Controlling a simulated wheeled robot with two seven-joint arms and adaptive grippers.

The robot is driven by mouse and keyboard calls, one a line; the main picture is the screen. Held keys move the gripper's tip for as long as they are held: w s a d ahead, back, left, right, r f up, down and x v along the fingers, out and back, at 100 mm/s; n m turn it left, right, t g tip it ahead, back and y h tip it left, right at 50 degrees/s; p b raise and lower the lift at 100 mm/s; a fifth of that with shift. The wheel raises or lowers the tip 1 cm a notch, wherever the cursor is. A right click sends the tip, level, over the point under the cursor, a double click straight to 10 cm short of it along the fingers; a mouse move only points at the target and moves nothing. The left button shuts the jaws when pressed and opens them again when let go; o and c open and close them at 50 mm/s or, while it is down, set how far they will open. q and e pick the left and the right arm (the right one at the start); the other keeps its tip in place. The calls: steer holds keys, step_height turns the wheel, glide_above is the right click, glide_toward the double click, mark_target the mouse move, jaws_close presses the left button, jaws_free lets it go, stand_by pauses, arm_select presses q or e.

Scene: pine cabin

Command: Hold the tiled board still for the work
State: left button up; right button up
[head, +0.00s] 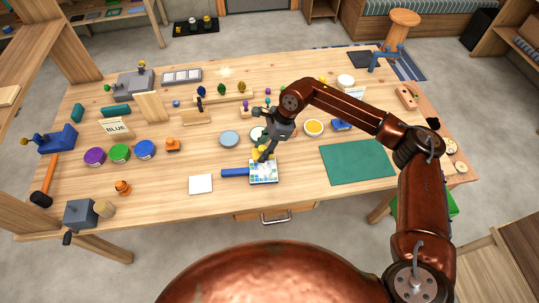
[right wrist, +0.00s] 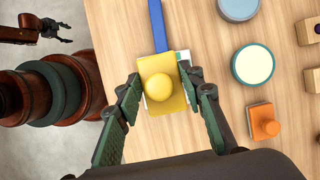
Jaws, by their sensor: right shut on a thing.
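The tiled board (head: 264,174), white with blue and green tiles, lies flat near the table's front edge. Its blue handle (head: 235,172) points left in the head view; the handle also shows in the right wrist view (right wrist: 157,25). My right gripper (head: 263,151) is over the board's far part, shut on a yellow block with a round knob (right wrist: 162,78). The block hides most of the board in the wrist view, and I cannot tell whether it touches it. My left gripper (right wrist: 58,31) is open and empty over the floor, off the table; it is out of the head view.
A white square (head: 201,184) lies left of the board, and a green mat (head: 357,162) lies to its right. Round lidded pots, including a grey-blue one (head: 229,138) and a yellow one (head: 314,128), stand behind. Bare wood surrounds the board's front and sides.

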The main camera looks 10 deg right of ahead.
mark_target(255, 158)
steer(key=x, duration=0.5)
steer(key=shift+a, duration=0.4)
steer(key=shift+w+d+f, duration=0.1)
steer(key=shift+w+f, duration=0.05)
steer(key=shift+f, duration=0.15)
steer(key=d, duration=0.3)
steer(key=d+r, duration=0.1)
steer(key=d, duration=0.1)
steer(key=shift+s+d, duration=0.25)
steer(key=shift+d, duration=0.1)
steer(key=shift+r, duration=0.6)
